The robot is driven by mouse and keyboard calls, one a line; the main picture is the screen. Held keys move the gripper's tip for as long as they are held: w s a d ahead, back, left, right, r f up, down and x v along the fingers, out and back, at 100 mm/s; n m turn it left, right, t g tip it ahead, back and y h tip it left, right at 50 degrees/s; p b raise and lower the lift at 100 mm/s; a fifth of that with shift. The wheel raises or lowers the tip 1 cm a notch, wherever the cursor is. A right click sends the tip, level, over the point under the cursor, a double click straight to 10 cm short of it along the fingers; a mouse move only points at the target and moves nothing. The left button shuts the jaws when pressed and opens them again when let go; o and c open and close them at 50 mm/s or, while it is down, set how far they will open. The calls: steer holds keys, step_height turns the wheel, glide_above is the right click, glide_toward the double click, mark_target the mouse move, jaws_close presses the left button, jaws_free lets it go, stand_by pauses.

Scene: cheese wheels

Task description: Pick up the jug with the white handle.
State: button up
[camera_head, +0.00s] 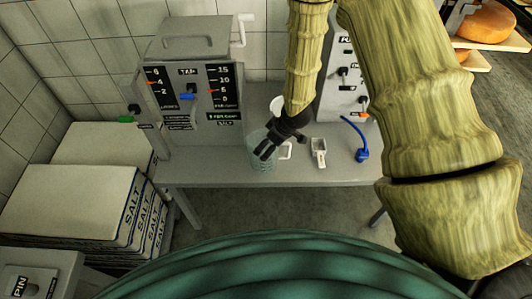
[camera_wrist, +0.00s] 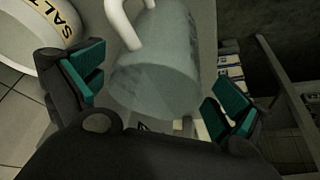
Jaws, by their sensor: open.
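The jug is a clear, ribbed vessel with a white handle. It stands on the grey table in the head view (camera_head: 256,161), partly hidden by my gripper, with its handle (camera_head: 286,151) on the right. In the wrist view the jug (camera_wrist: 165,75) fills the space between my fingers, and its white handle (camera_wrist: 127,25) rises at the top. My gripper (camera_head: 268,149) is open over the jug. In the wrist view my gripper (camera_wrist: 160,82) has one teal-padded finger on each side of the jug. I cannot tell whether either pad touches it.
A white tub marked SALT (camera_wrist: 50,28) is close beside the left finger. A white scoop (camera_head: 319,152) and a blue tool (camera_head: 361,153) lie right of the jug on the table (camera_head: 225,172). A control machine (camera_head: 192,80) stands behind left. Salt sacks (camera_head: 70,205) are stacked left.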

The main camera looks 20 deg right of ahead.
steer(key=shift+w+p+x, duration=0.1)
steer(key=shift+p+x, duration=0.4)
steer(key=shift+x, duration=0.65)
steer(key=shift+w+p+x, duration=0.15)
steer(key=shift+p+x, duration=0.3)
steer(key=shift+x, duration=0.75)
steer(key=shift+a+r, duration=0.1)
steer(key=shift+a, duration=0.05)
steer(key=c, duration=0.7)
steer(key=shift+r, duration=0.15)
